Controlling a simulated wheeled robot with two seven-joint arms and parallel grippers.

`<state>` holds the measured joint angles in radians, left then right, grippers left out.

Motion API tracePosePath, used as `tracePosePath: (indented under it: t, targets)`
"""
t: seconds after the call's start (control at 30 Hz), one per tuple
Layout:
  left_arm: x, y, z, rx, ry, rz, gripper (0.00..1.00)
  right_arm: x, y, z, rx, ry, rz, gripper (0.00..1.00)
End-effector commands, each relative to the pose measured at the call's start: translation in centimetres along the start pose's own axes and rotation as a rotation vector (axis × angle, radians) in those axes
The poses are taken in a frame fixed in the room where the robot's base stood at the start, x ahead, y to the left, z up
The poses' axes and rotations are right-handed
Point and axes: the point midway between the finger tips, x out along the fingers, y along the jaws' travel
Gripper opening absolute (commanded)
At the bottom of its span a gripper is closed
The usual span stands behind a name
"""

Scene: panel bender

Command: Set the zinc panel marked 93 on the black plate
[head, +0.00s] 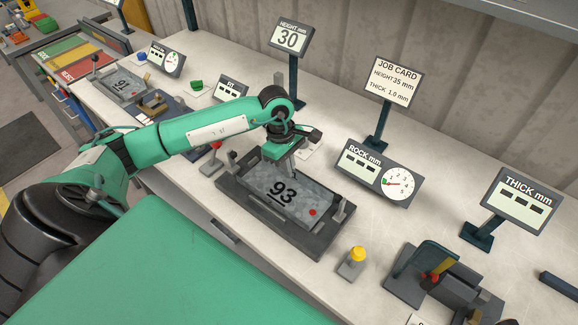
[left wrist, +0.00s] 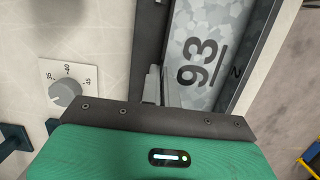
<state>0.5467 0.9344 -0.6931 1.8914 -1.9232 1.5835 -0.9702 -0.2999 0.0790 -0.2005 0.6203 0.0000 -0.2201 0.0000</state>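The zinc panel marked 93 (head: 301,207) is a mottled grey sheet with a red dot near one corner. It lies within the outline of the black plate (head: 262,226); I cannot tell whether it fully touches it. The panel also shows in the left wrist view (left wrist: 207,30), with the dark plate along both sides. My left gripper (head: 291,172) points down at the panel's far edge. In the left wrist view its pale fingers (left wrist: 156,86) are by the panel's edge, partly hidden by the gripper body. Whether they grip it is unclear. My right gripper is not in view.
A yellow-topped button (head: 357,254) stands right of the plate, and a dark clamp device (head: 440,280) beyond it. A rock gauge (head: 380,175) and job card sign (head: 391,82) stand behind. Another numbered panel (head: 123,84) lies at the far left. A dial (left wrist: 66,92) sits beside the plate.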

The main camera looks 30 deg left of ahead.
Motion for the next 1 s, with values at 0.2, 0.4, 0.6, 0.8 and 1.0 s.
tracePosePath:
  t: [0.2,0.4,0.6,0.8,1.0]
  targets:
    - [-0.1,0.0,0.0,0.000,0.000,0.001,0.26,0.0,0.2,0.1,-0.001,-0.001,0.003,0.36]
    - [0.0,0.0,0.0,0.000,0.000,0.000,0.28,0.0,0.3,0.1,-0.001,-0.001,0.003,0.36]
    - [-0.6,0.1,-0.1,0.000,0.001,0.002,0.28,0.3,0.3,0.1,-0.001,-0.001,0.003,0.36]
    - [-3.9,0.1,-0.1,0.001,0.003,0.006,0.28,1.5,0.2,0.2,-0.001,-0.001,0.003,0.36]
    - [-8.5,0.1,-0.1,0.001,0.002,0.007,0.28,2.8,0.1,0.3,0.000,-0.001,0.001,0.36]
